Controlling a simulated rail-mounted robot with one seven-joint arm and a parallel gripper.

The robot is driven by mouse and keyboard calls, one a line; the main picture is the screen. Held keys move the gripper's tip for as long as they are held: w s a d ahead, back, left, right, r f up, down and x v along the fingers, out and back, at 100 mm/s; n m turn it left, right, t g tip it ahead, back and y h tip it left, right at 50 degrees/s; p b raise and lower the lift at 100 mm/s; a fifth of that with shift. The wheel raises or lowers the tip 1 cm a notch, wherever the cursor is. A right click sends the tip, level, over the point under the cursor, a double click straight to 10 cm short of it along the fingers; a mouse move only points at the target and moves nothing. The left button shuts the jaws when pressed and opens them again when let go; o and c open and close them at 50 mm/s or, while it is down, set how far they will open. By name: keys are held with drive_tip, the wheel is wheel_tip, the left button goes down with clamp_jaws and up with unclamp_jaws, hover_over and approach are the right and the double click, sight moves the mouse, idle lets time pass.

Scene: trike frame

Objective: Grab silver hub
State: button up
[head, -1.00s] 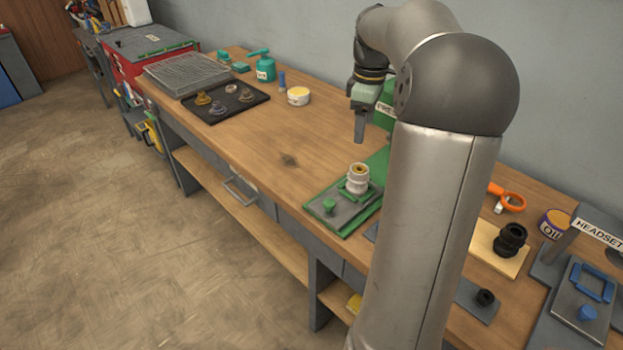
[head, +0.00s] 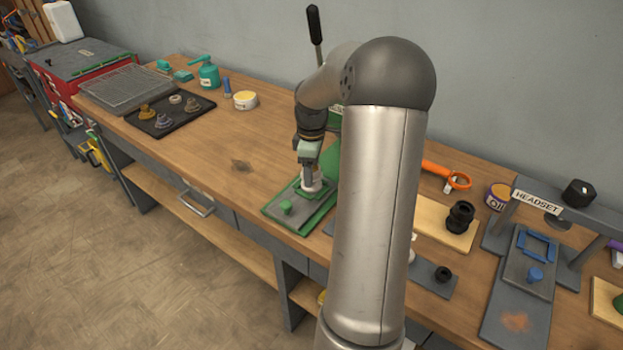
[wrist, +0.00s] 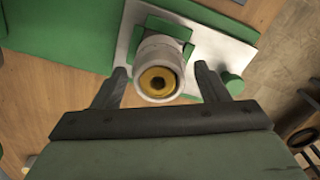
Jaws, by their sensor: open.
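The silver hub (wrist: 160,54) is a pale ribbed cylinder with a brass-coloured centre and a dark hole. It stands upright on a grey plate with a green holder (wrist: 167,27), part of the green press fixture (head: 275,212) on the bench. My gripper (head: 311,176) is above the fixture, pointing down at the hub, and hides much of it in the head view. In the wrist view, my open gripper (wrist: 162,80) has one finger to each side of the hub's near end. Gaps show between the fingers and the hub.
A green knob (wrist: 232,80) is on the plate close to the right finger. A black tray (head: 190,123) holds several small metal parts farther left. The bench (head: 240,140) left of the fixture is largely clear. Black rings and a headset press (head: 540,197) are at right.

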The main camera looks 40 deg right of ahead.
drive_tip(key=shift+f, duration=1.4)
drive_tip(key=c, duration=1)
drive_tip(key=shift+r, duration=0.1)
